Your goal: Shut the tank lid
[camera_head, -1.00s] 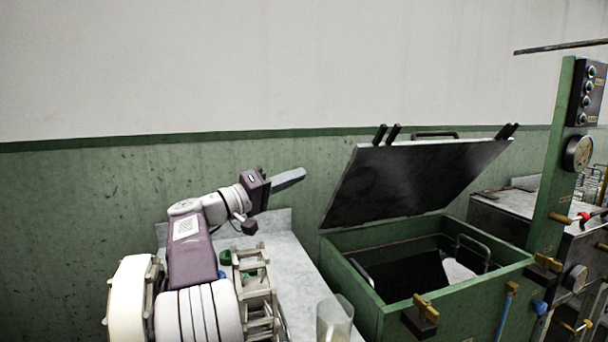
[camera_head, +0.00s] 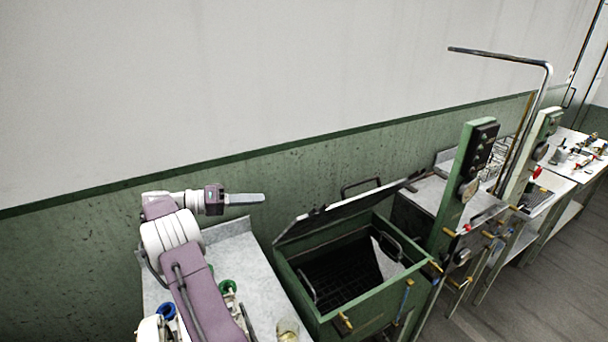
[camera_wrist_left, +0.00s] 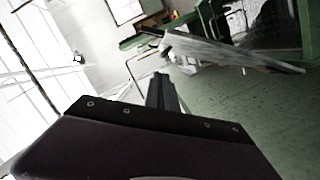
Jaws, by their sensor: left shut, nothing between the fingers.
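The green tank (camera_head: 362,302) stands right of centre in the head view. Its lid (camera_head: 345,207), a flat panel with a bar handle (camera_head: 361,186) on top, is raised and tilted up at the back, so the dark inside shows. My left gripper (camera_head: 262,199) is shut and empty, pointing right. It is above the grey counter, left of the lid and apart from it. In the left wrist view my shut fingers (camera_wrist_left: 160,80) point toward the pale lid panel (camera_wrist_left: 225,52), which lies beyond them. My right gripper is not in view.
A grey counter (camera_head: 228,262) left of the tank carries a clear beaker (camera_head: 288,330) and small green and blue items. A green control post (camera_head: 462,185) stands right of the tank. A bent metal pipe (camera_head: 500,56) rises behind. The wall runs close behind the tank.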

